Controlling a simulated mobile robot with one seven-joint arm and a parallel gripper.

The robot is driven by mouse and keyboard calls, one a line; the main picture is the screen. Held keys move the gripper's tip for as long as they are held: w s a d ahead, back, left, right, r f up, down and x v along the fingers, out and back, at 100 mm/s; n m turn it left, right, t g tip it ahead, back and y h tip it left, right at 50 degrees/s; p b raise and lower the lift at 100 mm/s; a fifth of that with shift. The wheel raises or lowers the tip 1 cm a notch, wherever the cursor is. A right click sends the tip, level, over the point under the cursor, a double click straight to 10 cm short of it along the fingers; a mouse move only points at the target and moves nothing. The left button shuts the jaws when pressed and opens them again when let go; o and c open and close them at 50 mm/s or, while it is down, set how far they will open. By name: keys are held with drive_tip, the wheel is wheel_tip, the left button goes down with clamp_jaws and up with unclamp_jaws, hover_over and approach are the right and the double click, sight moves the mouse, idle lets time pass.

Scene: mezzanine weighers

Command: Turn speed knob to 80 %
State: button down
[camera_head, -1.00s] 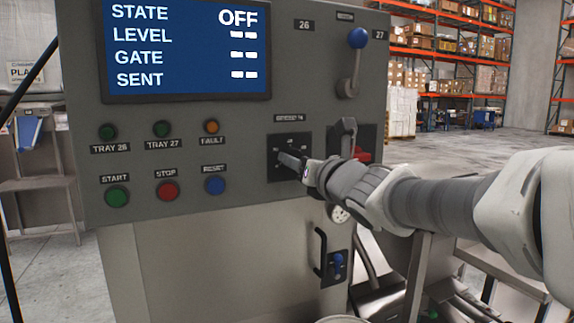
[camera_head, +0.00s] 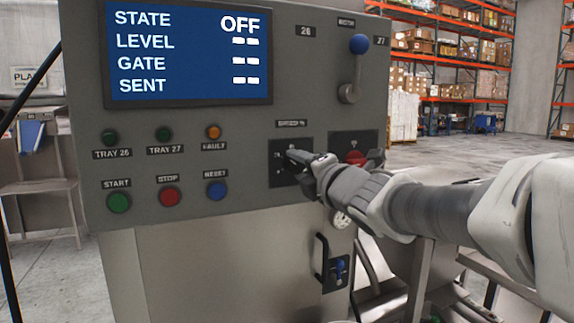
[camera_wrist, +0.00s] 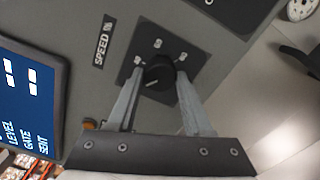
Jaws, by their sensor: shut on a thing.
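The speed knob (camera_wrist: 158,73) is black and round on a dark plate marked SPEED %. A pale mark shows on its lower-left edge in the wrist view. My gripper (camera_wrist: 159,78) is shut on the knob, with one finger on each side of it. In the head view my gripper (camera_head: 297,160) reaches the dark speed plate (camera_head: 278,178) from the right and hides the knob. The plate's scale figures are too small to read.
The blue display (camera_head: 188,50) reads STATE OFF. A red switch (camera_head: 356,157) is close to the right of my gripper. A blue-knobbed lever (camera_head: 358,44) is above it. START, STOP and RESET buttons (camera_head: 168,197) are at the lower left.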

drive_tip(key=m+p, duration=0.1)
drive_tip(key=m, duration=0.3)
drive_tip(key=shift+m, duration=0.3)
drive_tip(key=m+p, duration=0.2)
drive_tip(key=m, duration=0.3)
drive_tip(key=m+p, duration=0.2)
drive_tip(key=m, duration=0.3)
drive_tip(key=m+p, duration=0.2)
drive_tip(key=m, duration=0.2)
drive_tip(key=shift+r+m, duration=0.1)
drive_tip(key=shift+m, duration=0.2)
drive_tip(key=m+p, duration=0.2)
drive_tip(key=m, duration=0.2)
drive_tip(key=m+p, duration=0.1)
drive_tip(key=m, duration=0.3)
drive_tip(key=m+p, duration=0.2)
drive_tip(key=m, duration=0.2)
drive_tip(key=shift+m+p, duration=0.45)
drive_tip(key=shift+m, duration=1.05)
